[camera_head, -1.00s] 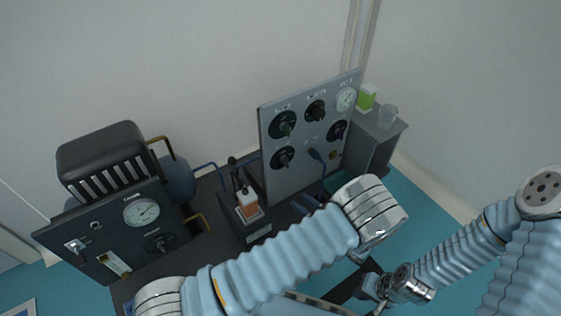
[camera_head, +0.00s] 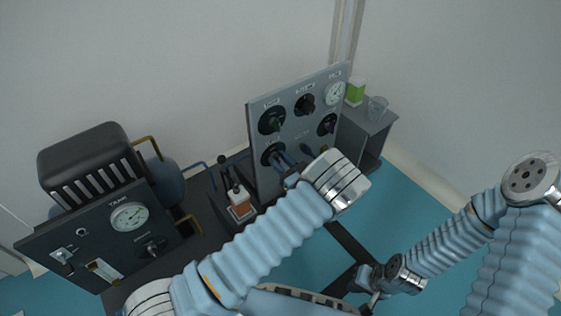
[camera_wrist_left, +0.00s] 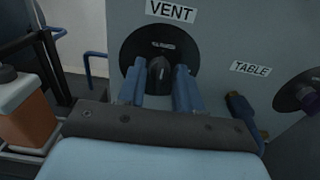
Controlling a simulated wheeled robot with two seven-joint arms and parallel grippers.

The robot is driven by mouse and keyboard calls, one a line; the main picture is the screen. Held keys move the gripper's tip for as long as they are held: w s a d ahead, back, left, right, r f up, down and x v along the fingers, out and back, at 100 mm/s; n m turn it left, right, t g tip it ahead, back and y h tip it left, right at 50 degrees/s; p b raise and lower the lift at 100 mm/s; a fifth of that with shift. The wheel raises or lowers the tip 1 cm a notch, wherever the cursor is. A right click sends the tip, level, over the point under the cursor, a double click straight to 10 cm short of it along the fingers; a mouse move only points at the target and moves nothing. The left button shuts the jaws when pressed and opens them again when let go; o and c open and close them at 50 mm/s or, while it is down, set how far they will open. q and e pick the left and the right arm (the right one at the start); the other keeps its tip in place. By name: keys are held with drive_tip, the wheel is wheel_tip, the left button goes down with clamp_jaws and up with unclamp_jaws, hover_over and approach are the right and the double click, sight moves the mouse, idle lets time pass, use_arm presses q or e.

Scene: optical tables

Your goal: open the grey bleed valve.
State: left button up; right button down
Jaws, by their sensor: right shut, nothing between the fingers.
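A grey upright panel (camera_head: 292,120) carries several round black dials with knobs. The lower-left knob (camera_head: 272,153) is dark grey on a black disc; in the left wrist view this knob (camera_wrist_left: 159,75) sits under a label reading VENT. No label reading "bleed" is legible. My left gripper (camera_head: 285,161) is at that knob. In the left wrist view its two blue fingers (camera_wrist_left: 160,84) stand apart, one on each side of the knob, with small gaps showing. Whether they touch it is unclear. My right gripper (camera_head: 371,290) is low at the right, shut and empty, away from the panel.
A dark box with a gauge (camera_head: 128,217) stands at the left. A bottle with orange contents (camera_head: 241,208) is just left of the panel. A blue connector labelled TABLE (camera_wrist_left: 243,112) is right of the knob.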

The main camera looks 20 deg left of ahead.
use_arm(q)
clamp_jaws()
drive_tip(key=shift+w+m, duration=0.1)
drive_tip(key=shift+m, duration=0.2)
idle(0.3)
drive_tip(key=m+p, duration=0.1)
drive_tip(key=m, duration=0.5)
drive_tip(key=m+p, duration=0.2)
drive_tip(key=m, duration=0.4)
drive_tip(key=shift+w+m, duration=0.2)
drive_tip(key=shift+m, duration=0.2)
drive_tip(key=shift+f+m, duration=0.1)
drive_tip(key=shift+m, duration=2.1)
